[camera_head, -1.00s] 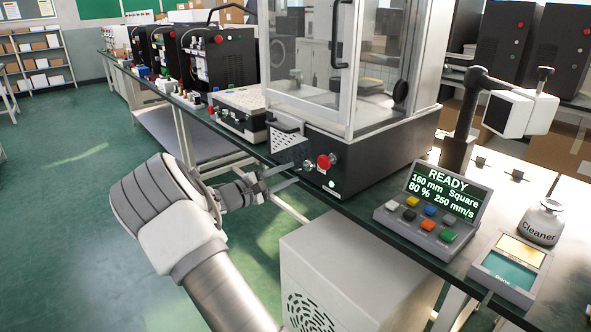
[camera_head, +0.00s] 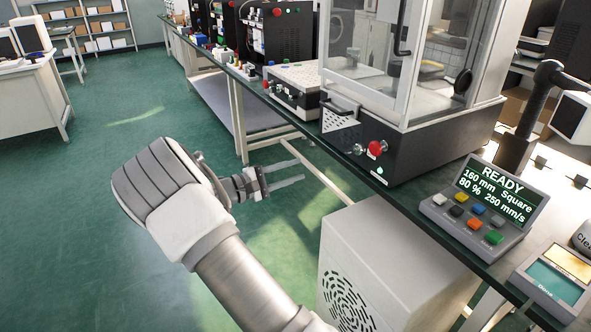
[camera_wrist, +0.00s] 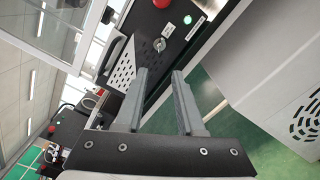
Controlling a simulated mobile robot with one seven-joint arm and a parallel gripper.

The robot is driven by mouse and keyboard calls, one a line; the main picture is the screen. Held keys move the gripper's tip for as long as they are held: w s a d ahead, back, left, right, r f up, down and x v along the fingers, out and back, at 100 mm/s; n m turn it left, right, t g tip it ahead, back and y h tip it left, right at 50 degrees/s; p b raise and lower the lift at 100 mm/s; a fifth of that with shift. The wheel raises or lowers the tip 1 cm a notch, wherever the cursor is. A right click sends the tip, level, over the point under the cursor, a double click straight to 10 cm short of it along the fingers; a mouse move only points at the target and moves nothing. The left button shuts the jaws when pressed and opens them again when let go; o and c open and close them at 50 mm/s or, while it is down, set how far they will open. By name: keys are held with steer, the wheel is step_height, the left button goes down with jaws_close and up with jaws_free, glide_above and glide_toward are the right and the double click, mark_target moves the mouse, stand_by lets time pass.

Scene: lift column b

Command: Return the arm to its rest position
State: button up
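My gripper (camera_head: 287,174) is at the end of my arm, over the green floor and to the left of the workbench edge. Its two grey fingers are apart, with nothing between them. In the wrist view my gripper (camera_wrist: 160,95) also shows both fingers spread and empty. Beyond them are the front panel and red button of the enclosed machine (camera_head: 400,150). The fingers appear apart from the bench and the machine.
A workbench (camera_head: 420,200) runs along the right with a control box (camera_head: 485,210) reading READY. A white cabinet (camera_head: 400,265) with a vent stands below it. Open green floor (camera_head: 75,190) lies to the left. A white table (camera_head: 35,105) is at far left.

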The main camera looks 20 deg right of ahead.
steer(key=s+d+r+m+g+y, duration=0.1)
steer(key=s+r+m+g+y, duration=0.1)
steer(key=s+y, duration=0.35)
steer(key=s+d+r+m+g+y, duration=0.1)
steer(key=s+r+m+y, duration=0.15)
steer(key=s, duration=0.65)
steer(key=s+a+r+m+t+y, duration=0.1)
steer(key=s+a+r+t+y, duration=0.2)
steer(key=s+a+y, duration=0.45)
steer(key=s+a+r+m+t+y, duration=0.25)
steer(key=s+a+r, duration=0.2)
steer(key=s, duration=0.55)
step_height(320, 180, up, 21)
steer(key=p, duration=2.2)
steer(key=shift+s+a+n, duration=0.3)
steer(key=shift+s+a, duration=0.05)
steer(key=shift+a, duration=0.1)
